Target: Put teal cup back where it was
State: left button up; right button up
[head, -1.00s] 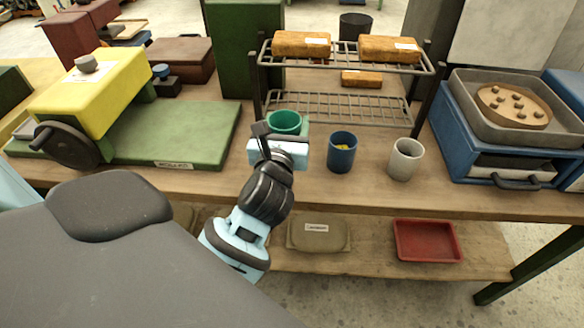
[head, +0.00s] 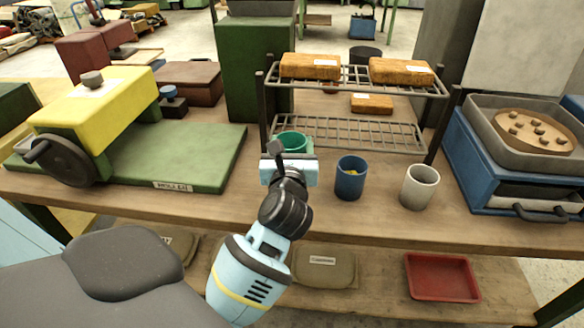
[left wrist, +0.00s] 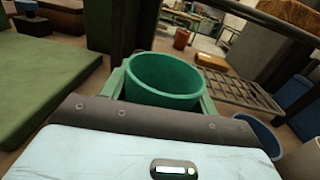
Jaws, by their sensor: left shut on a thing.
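The teal cup (head: 291,141) is held by my left gripper (head: 290,152) in front of the wire rack, at the left of the blue cup. In the left wrist view the teal cup (left wrist: 165,80) is upright between the fingers, its rim open to the camera and its inside looking empty. My left gripper is shut on it; its wrist hides the cup's lower part in the head view, so I cannot tell whether it touches the bench. My right gripper is not in view.
Behind is the wire rack (head: 350,130) with orange packages. A green board (head: 190,160) with a yellow machine lies left. A red tray (head: 441,279) is on the lower shelf.

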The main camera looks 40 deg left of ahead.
pick_arm(q)
jog(key=shift+f+b, duration=0.7)
jog(key=shift+f, duration=1.8)
jog(key=shift+f, duration=0.1)
jog(key=o, duration=1)
